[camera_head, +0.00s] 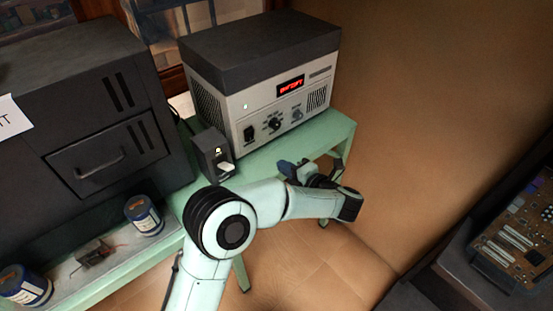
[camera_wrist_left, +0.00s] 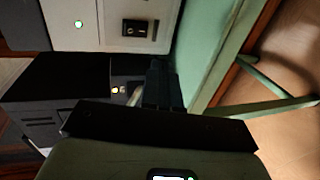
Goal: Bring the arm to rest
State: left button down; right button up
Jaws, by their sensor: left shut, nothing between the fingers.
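My left arm (camera_head: 264,203) comes in from the bottom of the head view and bends at a dark round joint, then reaches right over the front of the green table. My left gripper (camera_head: 287,168) is dark, in front of the grey instrument and right of the small black switch box. In the left wrist view its fingers (camera_wrist_left: 157,72) are together, with nothing visible between them. The small black switch box (camera_head: 212,152) has a pale lever and stands on the table; in the wrist view it lies left of the fingers. My right gripper is not in view.
The grey instrument (camera_head: 262,112) with a red display stands on the green table (camera_head: 335,130). A black drawer cabinet (camera_head: 110,150) and blue-and-white cans (camera_head: 143,214) are at left. Circuit boards (camera_head: 525,235) lie at far right. Floor is open between.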

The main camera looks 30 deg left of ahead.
pick_arm(q)
jog(key=shift+s+d, duration=0.15)
jog(key=shift+d, duration=0.05)
dwell(0.4)
jog(key=s+d+f+m+t+h+p, duration=0.1)
jog(key=s+f+m+t+h+p, duration=0.3)
jog(key=f+m, duration=0.6)
jog(key=w+d+f+m+g+h+p, duration=0.1)
jog(key=f+m+h+p, duration=0.35)
jog(key=f, duration=0.75)
jog(key=s+d+f+m+g+h+p, duration=0.1)
jog(key=s+d+f+m+g+h, duration=0.15)
jog(key=s+f+m, duration=0.4)
jog(key=s+d+f+m+g+h, duration=0.1)
jog(key=s+d+m+g+h, duration=0.15)
jog(key=s, duration=0.75)
jog(key=s+d+m+g+h+p, duration=0.2)
jog(key=s+d+m+g+h, duration=0.1)
jog(key=s, duration=1.1)
jog(key=shift+s+r+m+g+h, duration=0.35)
jog(key=shift+r+m+g, duration=0.1)
jog(key=shift+g, duration=0.45)
jog(key=shift+w, duration=0.1)
